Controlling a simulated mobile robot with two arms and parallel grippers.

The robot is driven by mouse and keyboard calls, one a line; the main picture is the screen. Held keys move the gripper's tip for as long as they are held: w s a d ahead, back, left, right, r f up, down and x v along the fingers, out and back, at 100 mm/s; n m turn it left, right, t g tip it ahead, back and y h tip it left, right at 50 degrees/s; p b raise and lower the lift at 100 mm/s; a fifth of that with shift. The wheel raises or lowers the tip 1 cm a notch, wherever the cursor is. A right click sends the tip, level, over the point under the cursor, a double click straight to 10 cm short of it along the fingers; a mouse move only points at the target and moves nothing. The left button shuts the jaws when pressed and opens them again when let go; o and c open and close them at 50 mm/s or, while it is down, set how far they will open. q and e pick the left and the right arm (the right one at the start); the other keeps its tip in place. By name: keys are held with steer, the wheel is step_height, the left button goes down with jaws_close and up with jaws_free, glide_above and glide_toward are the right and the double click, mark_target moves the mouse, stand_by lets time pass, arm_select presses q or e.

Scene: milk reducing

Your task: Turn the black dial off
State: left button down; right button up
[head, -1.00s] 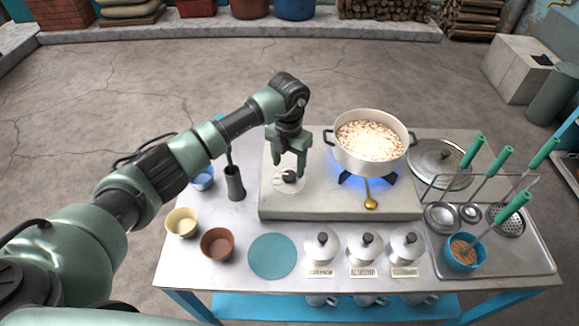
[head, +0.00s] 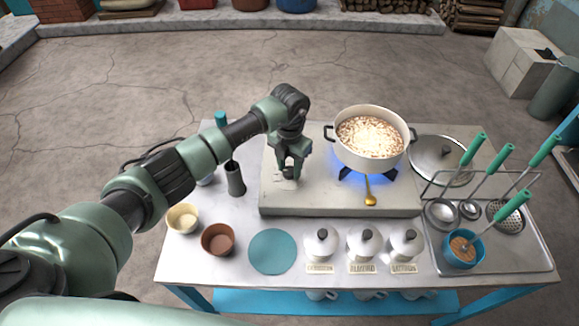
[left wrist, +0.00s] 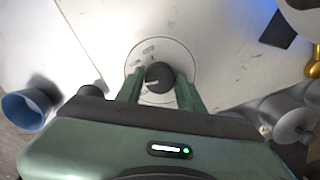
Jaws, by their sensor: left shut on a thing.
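The black dial (head: 287,172) sits on the left part of the pale stove top (head: 330,207), on a round light plate with markings. In the left wrist view the dial (left wrist: 159,77) has a light pointer line that points left. My left gripper (head: 289,172) is down over the dial with its green fingers on either side; in the left wrist view the gripper (left wrist: 160,88) is shut on it. A blue flame (head: 347,166) burns under a white pot (head: 370,146) of bubbling, light-coloured contents. My right gripper is not in view.
A dark holder (head: 235,180), a cream bowl (head: 182,218) and a brown bowl (head: 217,240) are on the left. Several lidded white canisters (head: 365,245) line the front. Ladles in a tray (head: 520,262) are at right.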

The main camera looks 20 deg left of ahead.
mark_target(290, 171)
arm_select(q)
steer(key=shift+w+a+f+m+b, duration=0.1)
steer(key=shift+f+m+b, duration=0.1)
steer(key=shift+m+b, duration=0.75)
steer(key=m+b, duration=0.9)
steer(key=b, duration=0.1)
steer(key=shift+m+b, duration=0.25)
steer(key=shift+b, duration=0.15)
steer(key=shift+r+m+b, duration=0.2)
steer(key=shift+m+b, duration=1.4)
steer(key=shift+m, duration=0.6)
steer(key=c, duration=0.9)
jaws_free()
step_height(290, 171, up, 8)
steer(key=shift+f+b, duration=0.1)
steer(key=shift+b, duration=0.45)
